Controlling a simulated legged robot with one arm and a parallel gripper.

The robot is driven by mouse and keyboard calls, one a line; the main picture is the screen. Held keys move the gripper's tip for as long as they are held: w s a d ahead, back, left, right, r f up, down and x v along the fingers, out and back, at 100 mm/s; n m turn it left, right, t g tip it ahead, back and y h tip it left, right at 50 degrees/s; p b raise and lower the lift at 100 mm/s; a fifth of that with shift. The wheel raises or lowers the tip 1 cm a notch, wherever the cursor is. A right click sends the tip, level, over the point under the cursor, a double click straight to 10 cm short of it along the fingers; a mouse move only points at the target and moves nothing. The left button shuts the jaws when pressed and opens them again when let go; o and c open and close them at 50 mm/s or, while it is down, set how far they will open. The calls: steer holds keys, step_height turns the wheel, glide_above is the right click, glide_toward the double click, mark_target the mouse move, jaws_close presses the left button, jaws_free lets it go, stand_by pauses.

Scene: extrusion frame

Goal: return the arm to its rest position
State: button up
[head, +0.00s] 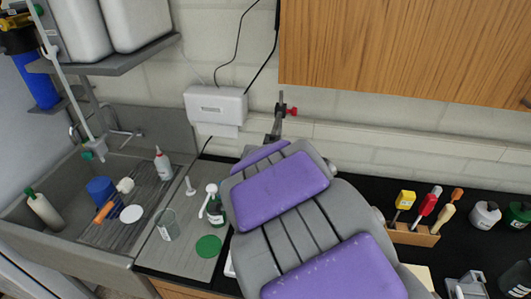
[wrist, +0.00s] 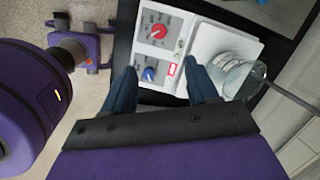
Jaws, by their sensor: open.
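My gripper (wrist: 160,82) shows in the wrist view with its two dark blue fingers spread apart. Nothing is between the fingers. Beyond them is a white device (wrist: 172,52) with a red knob and a blue knob on its front panel. I cannot tell how far the fingertips are from it. In the head view my purple and grey arm fills the middle and lower part of the picture, over the black counter. My gripper does not show there.
A glass flask (wrist: 238,76) is at the device's right. A green-and-white bottle (head: 215,206) and a beaker (head: 167,225) stand left of my arm, near the sink (head: 60,240). A wooden tool rack (head: 412,235) stands at right. A wooden cabinet (head: 410,45) hangs above.

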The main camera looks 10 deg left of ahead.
steer(key=s+d+f+n+g+h+b, duration=0.1)
steer(key=s+d+n+b, duration=0.7)
steer(key=s+d, duration=1.5)
steer(key=s+n+g+h, duration=0.1)
steer(key=n+g, duration=0.1)
steer(key=n, duration=0.3)
steer(key=shift+s+f+n, duration=0.3)
steer(key=shift+s, duration=0.05)
steer(key=shift+d, duration=0.2)
steer(key=shift+w, duration=0.1)
steer(key=shift+c, duration=0.2)
